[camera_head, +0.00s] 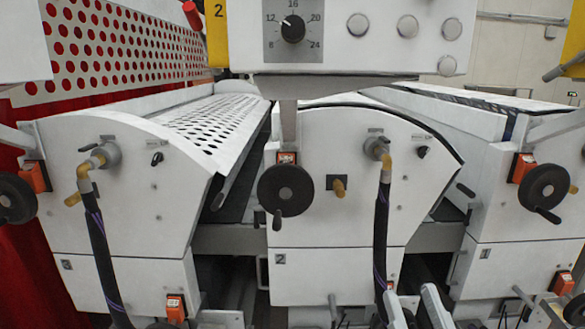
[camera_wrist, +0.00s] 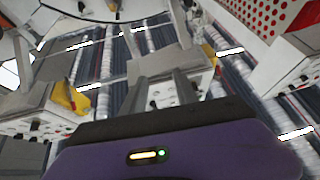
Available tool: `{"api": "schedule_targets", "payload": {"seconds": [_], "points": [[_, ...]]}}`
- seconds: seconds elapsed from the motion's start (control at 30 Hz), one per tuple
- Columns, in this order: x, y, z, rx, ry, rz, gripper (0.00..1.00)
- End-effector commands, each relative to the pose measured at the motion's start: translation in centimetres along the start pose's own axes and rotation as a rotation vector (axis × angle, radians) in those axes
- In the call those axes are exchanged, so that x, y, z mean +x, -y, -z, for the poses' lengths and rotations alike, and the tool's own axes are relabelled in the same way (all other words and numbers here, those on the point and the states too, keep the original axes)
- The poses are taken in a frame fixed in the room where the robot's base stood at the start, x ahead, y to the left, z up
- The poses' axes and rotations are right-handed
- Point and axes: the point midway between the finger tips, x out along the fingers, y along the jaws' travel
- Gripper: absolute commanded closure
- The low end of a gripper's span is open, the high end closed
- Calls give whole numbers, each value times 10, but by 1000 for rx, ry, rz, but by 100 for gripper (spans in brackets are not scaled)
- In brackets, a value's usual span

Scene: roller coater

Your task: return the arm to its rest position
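My gripper (camera_head: 416,294) shows at the bottom edge of the head view, right of centre, in front of the lower part of the middle coater unit. Its two grey fingers point up and stand apart with nothing visible between them. The rest of my arm is below the picture. In the wrist view my gripper (camera_wrist: 158,78) shows as two grey fingers above a dark bar and a purple housing with a small lit indicator. The fingers are apart there too, with a white machine part beyond them.
A middle coater unit (camera_head: 345,220) has a black handwheel (camera_head: 285,189) and a hanging hose (camera_head: 381,240). A left unit (camera_head: 140,215) and right unit (camera_head: 500,250) flank it. A control panel (camera_head: 345,38) with a dial overhangs above.

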Motion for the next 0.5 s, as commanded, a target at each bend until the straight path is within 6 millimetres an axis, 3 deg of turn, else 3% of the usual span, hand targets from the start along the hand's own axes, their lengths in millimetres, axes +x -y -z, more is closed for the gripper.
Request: {"api": "schedule_targets", "payload": {"seconds": [0.03, 0.2, 0.5], "points": [[-22, -1, -13, 0, 36, 1, 65], [-84, -5, -39, 4, 133, -2, 65], [-197, -11, -68, 25, 345, -29, 65]]}}
